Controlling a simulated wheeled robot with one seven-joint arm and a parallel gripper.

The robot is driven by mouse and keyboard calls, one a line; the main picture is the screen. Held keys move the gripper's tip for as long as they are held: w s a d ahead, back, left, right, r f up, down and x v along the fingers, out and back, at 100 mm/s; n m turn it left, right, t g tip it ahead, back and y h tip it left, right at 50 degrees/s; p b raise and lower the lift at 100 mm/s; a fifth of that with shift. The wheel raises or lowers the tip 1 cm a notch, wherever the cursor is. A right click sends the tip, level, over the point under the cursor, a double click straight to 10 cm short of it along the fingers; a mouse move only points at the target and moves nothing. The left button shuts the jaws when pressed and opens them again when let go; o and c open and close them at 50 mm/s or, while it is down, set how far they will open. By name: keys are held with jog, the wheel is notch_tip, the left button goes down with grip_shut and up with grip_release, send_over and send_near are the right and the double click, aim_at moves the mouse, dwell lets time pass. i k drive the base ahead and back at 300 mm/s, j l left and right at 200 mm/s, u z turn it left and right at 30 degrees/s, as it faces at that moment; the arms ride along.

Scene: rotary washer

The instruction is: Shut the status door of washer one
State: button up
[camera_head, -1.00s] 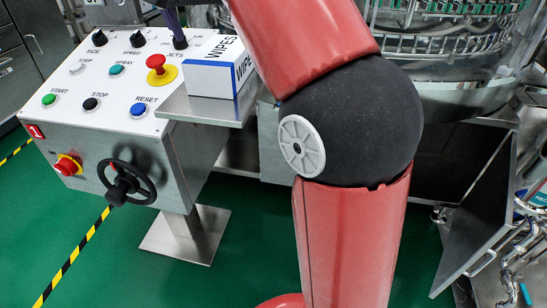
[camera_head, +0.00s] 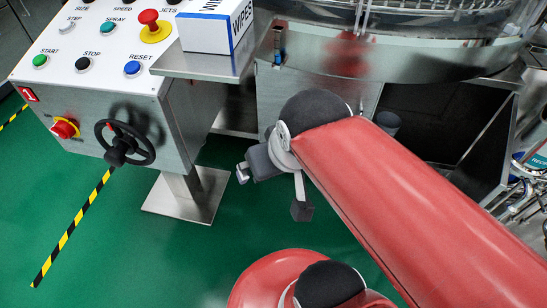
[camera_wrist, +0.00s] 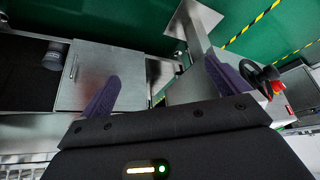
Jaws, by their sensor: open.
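Under the washer tub, a grey metal door (camera_head: 487,150) stands swung open at the right in the head view, beside a dark opening (camera_head: 425,105). The arm hides its lower part. No label is readable on it, so I cannot tell whether it is the status door. A flat panel with a handle (camera_wrist: 88,75) closes the bay beside the opening in the wrist view. My gripper (camera_head: 272,192) is open and empty, in front of the washer base and left of the open door. Its two purple fingers (camera_wrist: 161,71) are apart in the wrist view.
The control console (camera_head: 100,95) with a black handwheel (camera_head: 125,143) and a red 1 sign stands at left. A shelf (camera_head: 205,62) holds a wipes box (camera_head: 215,25). A grey cylinder (camera_head: 387,122) stands in the opening. Pipes (camera_head: 520,195) are at far right. Green floor is free.

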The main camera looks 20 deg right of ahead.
aim_at(483, 173)
jog(key=k+l+z, duration=0.1)
jog(key=z, duration=0.25)
jog(key=k+l+z, duration=0.1)
jog(key=l+z, duration=0.6)
jog(key=k+l, duration=0.1)
jog(key=l, duration=0.35)
jog(key=k+l+z, duration=0.1)
jog(key=l, duration=0.4)
jog(key=k+l, duration=0.1)
jog(key=l, duration=0.35)
jog(key=k, duration=0.55)
